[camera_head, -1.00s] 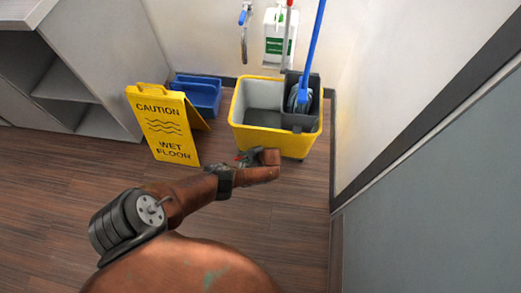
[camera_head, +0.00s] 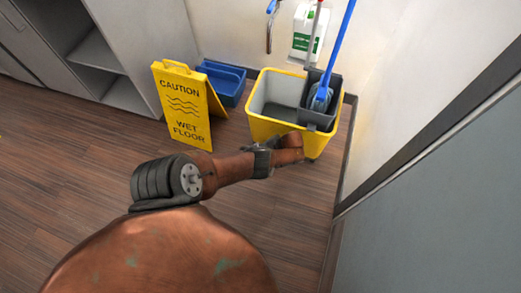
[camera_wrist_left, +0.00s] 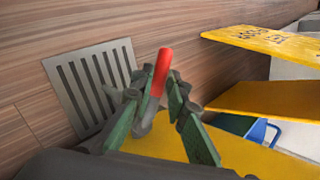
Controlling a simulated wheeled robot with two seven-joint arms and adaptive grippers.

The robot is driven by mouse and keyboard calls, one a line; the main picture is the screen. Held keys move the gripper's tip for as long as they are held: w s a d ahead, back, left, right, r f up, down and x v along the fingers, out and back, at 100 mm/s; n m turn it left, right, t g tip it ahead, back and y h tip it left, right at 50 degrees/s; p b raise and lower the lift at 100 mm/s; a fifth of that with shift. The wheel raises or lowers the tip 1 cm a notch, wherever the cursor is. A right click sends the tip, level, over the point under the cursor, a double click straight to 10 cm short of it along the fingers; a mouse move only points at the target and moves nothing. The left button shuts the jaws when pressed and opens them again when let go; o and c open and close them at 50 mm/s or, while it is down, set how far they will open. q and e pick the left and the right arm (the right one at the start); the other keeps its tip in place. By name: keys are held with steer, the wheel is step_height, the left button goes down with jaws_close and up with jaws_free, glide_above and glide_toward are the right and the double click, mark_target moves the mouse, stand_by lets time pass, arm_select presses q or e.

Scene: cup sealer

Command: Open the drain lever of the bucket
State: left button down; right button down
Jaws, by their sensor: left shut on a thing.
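The yellow bucket (camera_head: 262,128) stands by the back wall in the head view; its yellow side also fills the lower part of the left wrist view (camera_wrist_left: 240,152). The drain lever (camera_wrist_left: 161,70) has a red handle and a grey lower part, and stands between my left fingers in the wrist view. My left gripper (camera_wrist_left: 152,92) is shut on it, with the red end sticking out past the fingertips. In the head view my left gripper (camera_head: 262,144) is small, in front of the bucket's near side, and the lever cannot be made out. My right gripper is not in view.
A grey wringer (camera_head: 322,112) with a blue-handled mop (camera_head: 338,50) sits in the bucket. A yellow caution sign (camera_head: 183,110) and a blue bin (camera_head: 225,84) stand left of it. A floor drain grate (camera_wrist_left: 90,85) lies near the lever. A wall is close on the right.

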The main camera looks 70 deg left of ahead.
arm_select(q)
steer(key=c, duration=2.2)
jaws_free()
steer(key=shift+o, duration=0.2)
steer(key=shift+w+d, duration=0.1)
steer(key=v, duration=1.1)
steer(key=shift+w+r, duration=0.2)
steer(key=shift+r, duration=0.15)
